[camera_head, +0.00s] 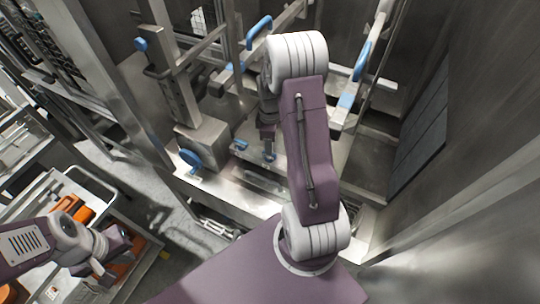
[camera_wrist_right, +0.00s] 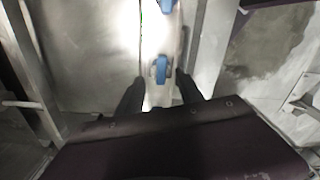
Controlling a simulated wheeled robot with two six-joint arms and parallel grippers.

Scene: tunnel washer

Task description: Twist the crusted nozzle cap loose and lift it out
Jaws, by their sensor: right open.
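My right gripper (camera_wrist_right: 160,92) is open, with its two dark fingers apart in the right wrist view. A small blue part (camera_wrist_right: 161,69) on a pale metal strip lies just beyond the fingertips, roughly in line with the gap. It may be the nozzle cap, but I cannot make out any crust. In the head view my right gripper (camera_head: 268,147) points down into the machine, partly hidden by my own arm. My left gripper (camera_head: 118,243) is at the lower left, away from the machine, over a cart; its fingers are unclear.
A second blue part (camera_wrist_right: 167,5) sits further along the strip. Metal walls close in on the right. The cart (camera_head: 92,190) holds orange items at the left.

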